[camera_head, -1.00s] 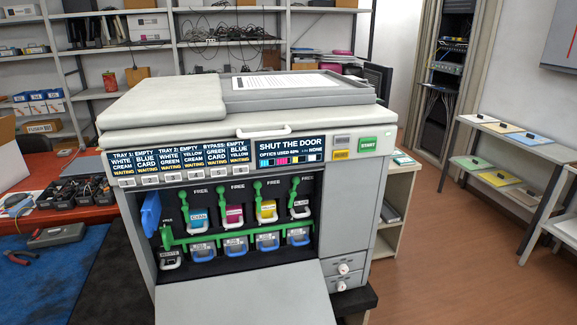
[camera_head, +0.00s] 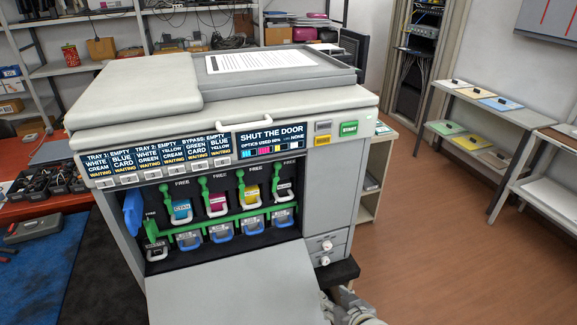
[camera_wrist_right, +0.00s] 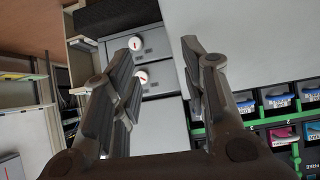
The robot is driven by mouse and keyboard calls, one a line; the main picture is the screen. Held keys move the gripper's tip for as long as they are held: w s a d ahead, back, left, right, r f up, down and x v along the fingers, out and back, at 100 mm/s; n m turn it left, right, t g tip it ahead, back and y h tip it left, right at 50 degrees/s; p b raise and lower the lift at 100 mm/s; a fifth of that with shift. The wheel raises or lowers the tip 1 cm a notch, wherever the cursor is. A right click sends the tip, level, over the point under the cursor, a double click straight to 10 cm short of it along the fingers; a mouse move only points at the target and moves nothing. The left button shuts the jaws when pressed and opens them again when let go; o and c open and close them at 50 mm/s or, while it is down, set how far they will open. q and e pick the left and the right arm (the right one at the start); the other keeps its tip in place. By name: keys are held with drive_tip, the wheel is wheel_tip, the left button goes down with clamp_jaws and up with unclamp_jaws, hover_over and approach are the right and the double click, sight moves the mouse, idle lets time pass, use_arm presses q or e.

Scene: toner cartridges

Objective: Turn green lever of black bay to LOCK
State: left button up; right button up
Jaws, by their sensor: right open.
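The black bay (camera_head: 284,190) is the rightmost of the upper row of cartridge bays in the open printer. Its green lever (camera_head: 287,170) stands upright, with a "FREE" label above it. My right gripper (camera_head: 342,302) is at the bottom edge of the head view, in front of and below the bays, right of the lowered door. In the right wrist view my right gripper (camera_wrist_right: 160,78) is open and empty, its fingers apart, with the printer's grey drawers beyond. I cannot make out the black lever there. My left gripper is not in view.
The lowered front door (camera_head: 235,290) sticks out below the bays. Cyan (camera_head: 181,211), magenta (camera_head: 217,204) and yellow (camera_head: 250,196) bays stand left of the black one, with upright levers. A green bar (camera_head: 220,224) crosses below them. The printer display (camera_head: 272,139) reads "SHUT THE DOOR".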

drive_tip(key=w+a+r+n+t+y, duration=0.1)
drive_tip(key=w+a+r+t, duration=0.1)
drive_tip(key=w+r, duration=0.3)
drive_tip(key=w+a+r+t+y, duration=0.1)
drive_tip(key=w+a+r, duration=0.1)
drive_tip(key=r, duration=0.6)
drive_tip(key=n+t+y+p, duration=0.1)
drive_tip(key=n+t+y, duration=0.1)
drive_tip(key=t+y, duration=0.15)
approach(280, 168)
drive_tip(key=shift+g+y, duration=0.25)
drive_tip(key=shift+g, duration=0.2)
drive_tip(key=x, duration=0.2)
drive_tip(key=p+x, duration=0.1)
drive_tip(key=x, duration=0.1)
drive_tip(key=p+x, duration=0.1)
drive_tip(key=x, duration=0.1)
drive_tip(key=shift+w+r, duration=0.4)
drive_tip(key=shift+w, duration=0.05)
drive_tip(key=shift+p+x, duration=0.4)
drive_tip(key=shift+x, duration=0.6)
drive_tip(key=shift+f, duration=0.1)
